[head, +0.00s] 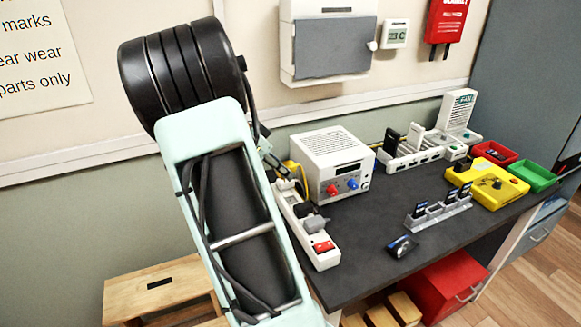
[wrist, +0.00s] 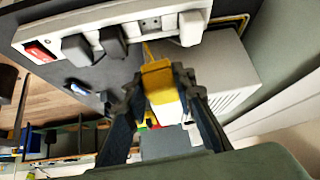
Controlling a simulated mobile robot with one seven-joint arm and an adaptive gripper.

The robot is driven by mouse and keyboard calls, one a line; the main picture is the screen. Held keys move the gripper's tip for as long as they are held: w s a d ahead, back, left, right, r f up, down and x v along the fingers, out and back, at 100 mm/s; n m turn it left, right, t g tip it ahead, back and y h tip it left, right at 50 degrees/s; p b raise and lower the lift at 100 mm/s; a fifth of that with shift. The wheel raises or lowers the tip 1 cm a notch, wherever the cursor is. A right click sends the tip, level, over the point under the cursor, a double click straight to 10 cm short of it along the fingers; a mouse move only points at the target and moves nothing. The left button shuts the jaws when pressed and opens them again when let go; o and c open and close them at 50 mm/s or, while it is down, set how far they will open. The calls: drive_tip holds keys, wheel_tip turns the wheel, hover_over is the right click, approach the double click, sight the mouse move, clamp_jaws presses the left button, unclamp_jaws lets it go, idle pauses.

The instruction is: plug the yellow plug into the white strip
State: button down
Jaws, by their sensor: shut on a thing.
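In the wrist view my gripper (wrist: 160,82) is shut on the yellow plug (wrist: 158,88), one finger on each side. A yellow cord shows by the plug's upper end. The white strip (wrist: 176,41) crosses the top of the wrist view, apart from the plug in the picture. It carries a red switch (wrist: 40,50), a black plug (wrist: 76,48), a dark grey plug (wrist: 112,41) and a white plug (wrist: 191,27). A bare socket (wrist: 150,24) lies between the grey and white plugs. In the head view the strip (head: 327,261) lies along the bench's left side; my arm hides most of my gripper.
A white power supply (head: 313,148) stands close beside the strip on the dark bench (head: 362,270). Behind are a white rack (head: 408,153) and a yellow box (head: 487,184).

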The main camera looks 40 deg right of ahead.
drive_tip(key=shift+s+d+r+m+g, duration=0.15)
drive_tip(key=shift+d+m+g, duration=0.15)
drive_tip(key=shift+d, duration=0.25)
drive_tip(key=shift+s+d+r+m+g, duration=0.1)
drive_tip(key=shift+d+r+m+g, duration=0.15)
drive_tip(key=shift+d, duration=0.25)
drive_tip(key=shift+d+f, duration=0.2)
drive_tip(key=b, duration=0.4)
hover_over(297, 200)
drive_tip(key=w+a, duration=0.1)
drive_tip(key=a, duration=0.1)
drive_tip(key=shift+d+f, duration=0.15)
drive_tip(key=shift+f, duration=3.8)
drive_tip(key=shift+s+f+b, duration=0.1)
drive_tip(key=shift+f+b, duration=0.9)
drive_tip(key=shift+f, duration=0.15)
drive_tip(key=c, duration=1.5)
unclamp_jaws()
drive_tip(key=shift+f, duration=0.15)
drive_tip(key=shift+c, duration=0.2)
drive_tip(key=shift+a, duration=0.2)
